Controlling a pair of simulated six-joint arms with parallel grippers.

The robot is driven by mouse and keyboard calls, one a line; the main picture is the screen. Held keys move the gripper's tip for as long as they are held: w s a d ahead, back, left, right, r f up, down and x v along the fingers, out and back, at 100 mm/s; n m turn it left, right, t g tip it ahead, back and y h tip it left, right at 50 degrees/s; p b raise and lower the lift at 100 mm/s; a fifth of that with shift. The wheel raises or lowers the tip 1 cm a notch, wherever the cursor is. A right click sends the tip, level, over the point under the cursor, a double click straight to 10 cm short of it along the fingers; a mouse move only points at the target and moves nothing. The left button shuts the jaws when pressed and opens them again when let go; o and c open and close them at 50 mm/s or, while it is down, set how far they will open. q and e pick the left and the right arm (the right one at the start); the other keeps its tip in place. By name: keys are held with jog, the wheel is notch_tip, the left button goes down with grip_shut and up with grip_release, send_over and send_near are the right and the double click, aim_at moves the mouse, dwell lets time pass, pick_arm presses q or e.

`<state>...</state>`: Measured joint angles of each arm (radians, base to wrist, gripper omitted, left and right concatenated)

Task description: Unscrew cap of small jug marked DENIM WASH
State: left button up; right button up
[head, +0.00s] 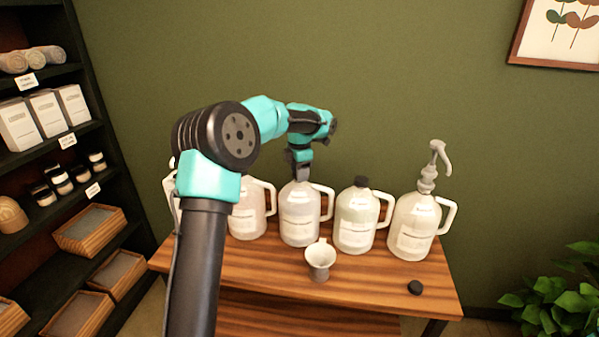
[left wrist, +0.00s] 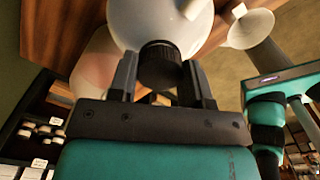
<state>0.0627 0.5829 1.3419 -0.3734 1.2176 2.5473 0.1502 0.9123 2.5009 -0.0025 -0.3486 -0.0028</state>
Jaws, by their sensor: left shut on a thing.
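My left gripper (head: 302,177) reaches down over the top of a white translucent jug (head: 300,222) near the middle of the wooden table. In the left wrist view the gripper (left wrist: 160,82) has its two fingers on either side of the jug's ribbed black cap (left wrist: 160,62), shut on it. The cap sits at the neck of the jug's rounded white body (left wrist: 150,20). The jug stands upright with its handle to the right. Its label is too small to read. The head view hides the cap behind the fingers. My right gripper is not in view.
A black-capped jug (head: 357,225) and a pump-topped jug (head: 412,225) stand to the right. Another jug (head: 246,222) stands left, partly behind my arm. A loose black cap (head: 415,287) lies on the wooden table (head: 370,285).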

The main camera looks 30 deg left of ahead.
pick_arm(q)
jog(key=shift+n, duration=2.5)
jog(key=shift+r, duration=1.15)
jog(key=shift+r, duration=1.85)
jog(key=shift+s+d+m, duration=0.15)
jog(key=shift+d+m, duration=0.55)
jog(key=shift+m, duration=0.2)
jog(key=s+d+f+m, duration=0.1)
jog(key=s+d+m, duration=0.4)
jog(key=d+m, duration=0.4)
jog(key=s+d+f+m, duration=0.1)
jog(key=s+d+m, duration=0.4)
jog(key=m, duration=1.7)
jog(key=d, duration=0.5)
jog(key=shift+s+f+m, duration=0.2)
jog(key=shift+f+m, duration=0.05)
jog(key=shift+m, duration=0.05)
jog(key=shift+f, duration=0.1)
